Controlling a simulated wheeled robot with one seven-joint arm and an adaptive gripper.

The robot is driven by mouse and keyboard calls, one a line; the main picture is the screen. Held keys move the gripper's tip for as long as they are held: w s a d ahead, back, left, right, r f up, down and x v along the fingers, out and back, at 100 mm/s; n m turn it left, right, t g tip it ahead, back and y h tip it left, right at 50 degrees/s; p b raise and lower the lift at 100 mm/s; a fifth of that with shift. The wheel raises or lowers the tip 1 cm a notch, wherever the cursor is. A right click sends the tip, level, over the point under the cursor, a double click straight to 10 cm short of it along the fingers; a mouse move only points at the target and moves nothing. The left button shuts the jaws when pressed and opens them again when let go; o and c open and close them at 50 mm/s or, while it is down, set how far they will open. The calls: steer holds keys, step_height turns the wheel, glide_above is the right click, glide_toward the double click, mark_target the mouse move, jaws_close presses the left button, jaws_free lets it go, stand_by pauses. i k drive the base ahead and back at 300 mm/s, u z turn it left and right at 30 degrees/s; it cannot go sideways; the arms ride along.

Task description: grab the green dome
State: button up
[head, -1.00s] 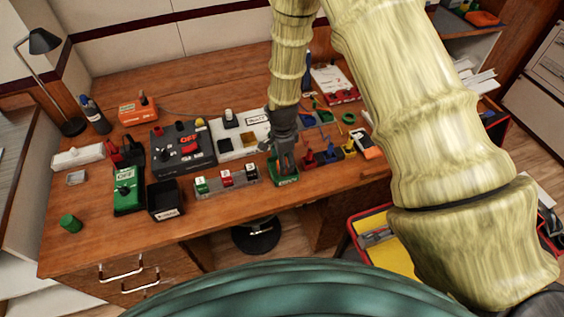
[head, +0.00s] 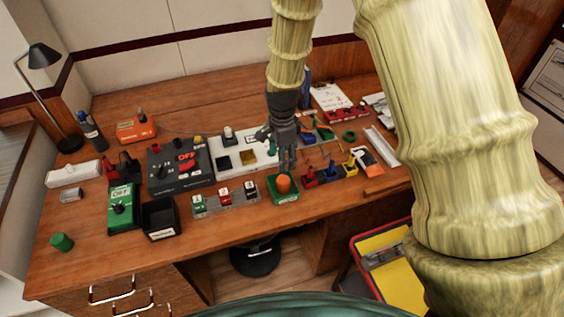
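A small green piece (head: 61,242), short and rounded like a cylinder, stands alone at the front left of the desk. Whether its top is domed is too small to tell. My gripper (head: 287,160) is far to its right, pointing down just behind and above a green tray (head: 286,200). An orange rounded piece (head: 284,184) sits in that tray, in front of my fingertips. The gripper holds nothing that I can make out. Its fingers are small and seen at an angle, so their opening is unclear.
A green switch box (head: 121,208), a black bin (head: 160,219) and a grey strip of switches (head: 226,200) stand between the green piece and my gripper. A dark panel (head: 181,172) is behind them. Desk around the green piece is clear.

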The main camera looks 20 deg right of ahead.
mark_target(59, 241)
steer(key=u, duration=1.3)
